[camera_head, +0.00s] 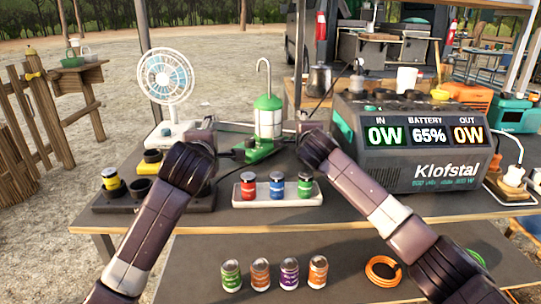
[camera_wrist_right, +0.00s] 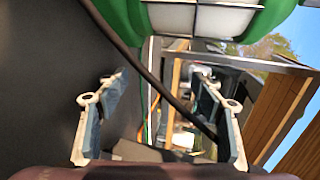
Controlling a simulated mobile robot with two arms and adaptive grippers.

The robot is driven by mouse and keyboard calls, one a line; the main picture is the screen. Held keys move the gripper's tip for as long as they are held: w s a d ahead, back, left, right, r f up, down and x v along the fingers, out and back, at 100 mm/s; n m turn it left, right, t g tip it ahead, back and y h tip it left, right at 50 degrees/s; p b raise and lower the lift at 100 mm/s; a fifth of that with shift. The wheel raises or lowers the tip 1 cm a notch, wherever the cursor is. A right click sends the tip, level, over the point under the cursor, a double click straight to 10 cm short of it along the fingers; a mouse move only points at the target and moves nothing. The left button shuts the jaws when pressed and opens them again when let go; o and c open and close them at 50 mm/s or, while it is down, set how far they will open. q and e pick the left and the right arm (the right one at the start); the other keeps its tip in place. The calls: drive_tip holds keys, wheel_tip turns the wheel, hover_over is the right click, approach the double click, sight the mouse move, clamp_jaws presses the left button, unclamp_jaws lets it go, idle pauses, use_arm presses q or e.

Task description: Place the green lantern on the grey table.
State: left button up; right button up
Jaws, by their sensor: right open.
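The green lantern (camera_head: 268,117) has a green cap and base, a pale clear body and a tall wire hook. It stands upright at the back of the dark grey table (camera_head: 225,218), between my two arms. In the right wrist view the lantern (camera_wrist_right: 195,17) is at the top edge, beyond the fingertips and not between them. My right gripper (camera_wrist_right: 162,82) is open and empty of the lantern; in the head view it is just right of the lantern, mostly hidden by its wrist. My left gripper (camera_head: 203,132) is left of the lantern, its fingers unclear.
A white fan (camera_head: 165,80) stands behind my left arm. A tray of three cans (camera_head: 277,190) sits in front of the lantern. A Klofstal power station (camera_head: 415,150) fills the right. A lower grey surface (camera_head: 200,290) holds several cans and an orange coil. A dark cable (camera_wrist_right: 150,75) crosses the right wrist view.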

drive_tip(key=shift+v, duration=6)
